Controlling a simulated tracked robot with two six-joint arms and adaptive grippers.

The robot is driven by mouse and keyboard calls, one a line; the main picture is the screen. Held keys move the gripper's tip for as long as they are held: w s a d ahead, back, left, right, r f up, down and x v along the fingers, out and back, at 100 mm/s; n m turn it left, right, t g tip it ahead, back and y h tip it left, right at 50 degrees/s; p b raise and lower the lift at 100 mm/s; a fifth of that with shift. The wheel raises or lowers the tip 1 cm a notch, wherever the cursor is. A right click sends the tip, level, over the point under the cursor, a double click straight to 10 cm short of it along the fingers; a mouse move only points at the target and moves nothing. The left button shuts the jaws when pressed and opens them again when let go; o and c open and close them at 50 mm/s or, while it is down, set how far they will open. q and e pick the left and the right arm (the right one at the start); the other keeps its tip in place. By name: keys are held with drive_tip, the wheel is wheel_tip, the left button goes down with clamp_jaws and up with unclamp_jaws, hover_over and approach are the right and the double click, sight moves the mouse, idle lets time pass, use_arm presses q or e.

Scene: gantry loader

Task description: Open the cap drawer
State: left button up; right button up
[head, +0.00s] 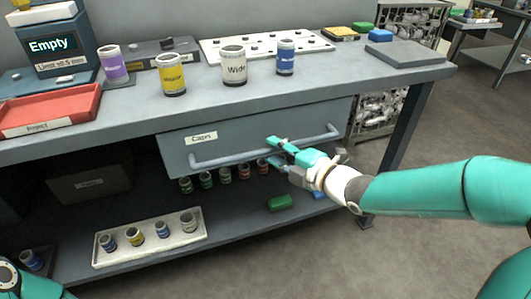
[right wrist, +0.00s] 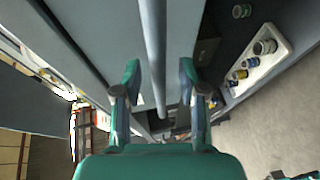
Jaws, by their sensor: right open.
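The cap drawer (head: 240,135) is a grey-blue front labelled "Caps" under the bench top, and it looks shut. Its long bar handle (head: 225,156) runs across the lower front. My right gripper (head: 275,152) is at the right part of the handle. In the right wrist view the open fingers of my right gripper (right wrist: 160,72) are on either side of the handle (right wrist: 153,45), with gaps showing beside the bar. My left gripper is out of view; only parts of my left arm show at the lower left.
Several labelled cans stand on the bench top (head: 330,75), with a red tray (head: 50,112) at left. The lower shelf holds a white tray (head: 150,250) of small cans, more small cans and a green block (head: 279,203) below the drawer. Floor in front is clear.

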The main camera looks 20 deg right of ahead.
drive_tip(key=shift+x, duration=0.9)
clamp_jaws()
